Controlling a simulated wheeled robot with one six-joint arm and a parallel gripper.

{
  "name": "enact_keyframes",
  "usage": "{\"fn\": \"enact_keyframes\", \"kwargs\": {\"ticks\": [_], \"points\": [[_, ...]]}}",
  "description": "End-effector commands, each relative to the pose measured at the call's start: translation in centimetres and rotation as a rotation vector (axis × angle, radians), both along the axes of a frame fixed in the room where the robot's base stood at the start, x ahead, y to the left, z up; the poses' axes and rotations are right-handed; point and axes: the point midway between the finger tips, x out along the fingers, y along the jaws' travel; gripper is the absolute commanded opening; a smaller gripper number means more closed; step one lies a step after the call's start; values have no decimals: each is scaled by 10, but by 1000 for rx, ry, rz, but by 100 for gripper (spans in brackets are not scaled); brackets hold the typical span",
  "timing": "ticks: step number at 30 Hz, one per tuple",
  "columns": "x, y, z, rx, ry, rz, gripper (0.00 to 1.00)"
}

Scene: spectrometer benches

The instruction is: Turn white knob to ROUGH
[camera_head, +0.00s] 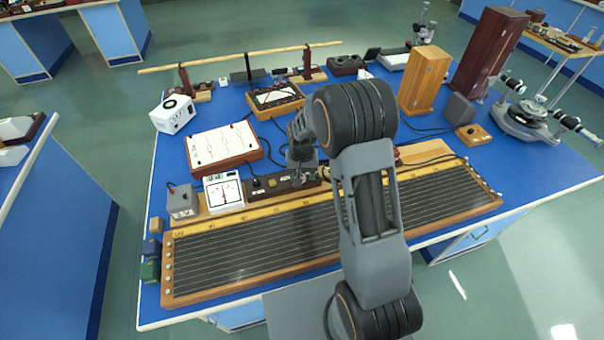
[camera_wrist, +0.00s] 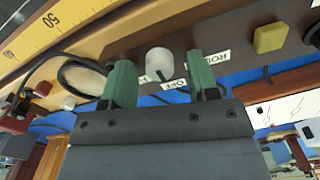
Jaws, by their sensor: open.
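The white knob (camera_wrist: 159,64) shows in the wrist view on a dark panel (camera_wrist: 215,28). It is a short round knob with a dark mark on its lower side, towards the label that reads OFF (camera_wrist: 174,86). A white label starting with ROU (camera_wrist: 212,62) lies to the right of the knob, partly hidden by a finger. My gripper (camera_head: 303,174) is open, with one green fingertip on each side of the knob. I cannot tell whether the fingertips touch it. In the head view the knob is hidden behind my gripper.
A yellow square button (camera_wrist: 270,38) sits right of the knob on the same panel. A dark cable loop (camera_wrist: 84,75) lies left of the fingers. In the head view, a white meter (camera_head: 223,191) and a long wired board (camera_head: 255,246) are close by.

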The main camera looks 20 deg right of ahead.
Motion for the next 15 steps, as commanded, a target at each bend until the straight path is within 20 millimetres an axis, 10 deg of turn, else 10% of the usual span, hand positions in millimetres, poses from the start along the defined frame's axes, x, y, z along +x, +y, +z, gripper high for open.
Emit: {"fn": "enact_keyframes", "kwargs": {"ticks": [15], "points": [[0, 0, 0, 0, 0, 0, 11]]}}
